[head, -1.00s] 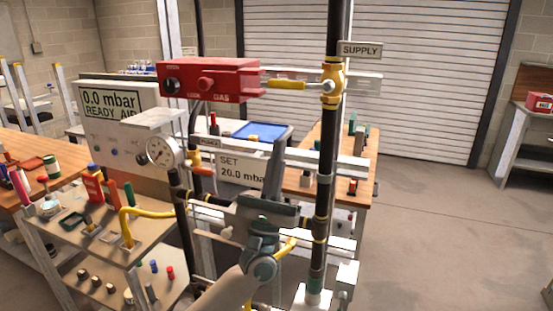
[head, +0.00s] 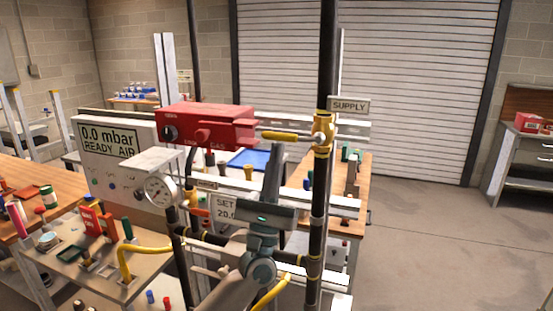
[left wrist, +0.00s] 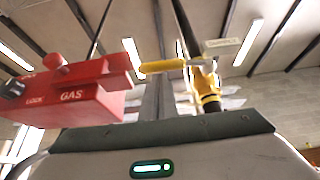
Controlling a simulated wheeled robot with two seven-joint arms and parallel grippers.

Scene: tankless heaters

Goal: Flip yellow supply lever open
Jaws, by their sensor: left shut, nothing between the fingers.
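The yellow supply lever (head: 280,136) lies level, pointing left from the brass valve (head: 323,130) on the black vertical pipe, below the SUPPLY sign (head: 349,105). My left gripper (head: 274,149) is shut and empty, its fingers pointing up with their tips just under the lever in the head view. In the left wrist view the lever (left wrist: 162,66) crosses the line of the grey fingers, and the valve (left wrist: 207,85) is to its right. I cannot tell whether the fingers touch the lever. My right gripper is not in view.
A red GAS lock box (head: 205,125) stands close left of the lever. A pressure gauge (head: 160,190) and a white panel (head: 115,150) reading 0.0 mbar are further left. Black pipes flank my left gripper. The floor on the right (head: 430,230) is clear.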

